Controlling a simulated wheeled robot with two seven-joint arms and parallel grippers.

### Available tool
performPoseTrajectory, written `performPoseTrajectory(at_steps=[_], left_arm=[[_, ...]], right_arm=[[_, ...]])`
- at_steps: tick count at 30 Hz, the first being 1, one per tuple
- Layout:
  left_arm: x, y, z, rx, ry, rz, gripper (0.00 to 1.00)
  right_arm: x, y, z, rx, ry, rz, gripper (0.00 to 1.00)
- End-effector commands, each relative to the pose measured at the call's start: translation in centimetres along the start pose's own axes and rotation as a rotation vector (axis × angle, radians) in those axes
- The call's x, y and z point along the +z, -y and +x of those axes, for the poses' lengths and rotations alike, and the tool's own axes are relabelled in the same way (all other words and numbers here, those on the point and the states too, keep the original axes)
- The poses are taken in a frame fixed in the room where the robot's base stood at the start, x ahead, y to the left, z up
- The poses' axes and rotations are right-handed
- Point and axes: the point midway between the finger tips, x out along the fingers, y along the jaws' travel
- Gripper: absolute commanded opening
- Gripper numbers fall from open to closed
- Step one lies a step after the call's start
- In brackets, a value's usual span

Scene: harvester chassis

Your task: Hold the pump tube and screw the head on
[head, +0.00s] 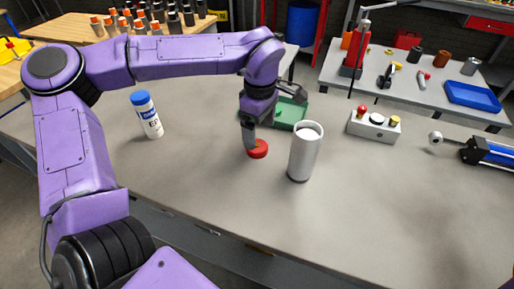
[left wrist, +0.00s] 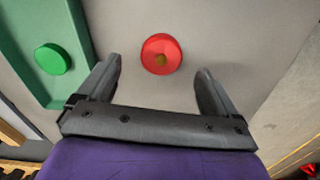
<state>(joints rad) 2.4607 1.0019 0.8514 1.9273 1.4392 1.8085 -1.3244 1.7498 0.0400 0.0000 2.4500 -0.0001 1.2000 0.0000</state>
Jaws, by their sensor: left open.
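The pump tube (head: 305,153) is a pale grey cylinder standing upright on the grey table in the head view. The red round pump head (head: 257,149) lies on the table just left of the tube, apart from it. My left gripper (head: 250,143) points down over the red head and partly covers it in the head view. In the left wrist view its fingers (left wrist: 159,66) are open and empty, with the red head (left wrist: 161,54) in line with the gap just beyond the tips. My right gripper is not in view.
A green tray (head: 293,111) lies behind the gripper; a green knob (left wrist: 52,59) shows in it. A white bottle with a blue cap (head: 147,116) stands left. A control box (head: 375,124) and a blue cylinder (head: 488,151) lie right. The table front is clear.

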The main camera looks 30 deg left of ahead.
Motion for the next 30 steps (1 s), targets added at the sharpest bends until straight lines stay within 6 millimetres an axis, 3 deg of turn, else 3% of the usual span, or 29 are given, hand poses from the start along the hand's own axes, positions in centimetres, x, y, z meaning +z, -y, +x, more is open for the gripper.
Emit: performPoseTrajectory(at_steps=[10, 19, 30], left_arm=[[-0.1, 0.1, 0.6, -0.001, 0.000, 0.000, 0.93], [-0.6, 0.4, 5.0, -0.002, -0.001, 0.000, 0.93], [-0.6, 0.3, 5.3, 0.001, -0.001, 0.000, 0.93]], right_arm=[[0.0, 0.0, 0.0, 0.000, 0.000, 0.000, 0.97], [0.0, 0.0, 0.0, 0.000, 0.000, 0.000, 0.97], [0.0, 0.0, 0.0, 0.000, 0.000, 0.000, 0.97]])
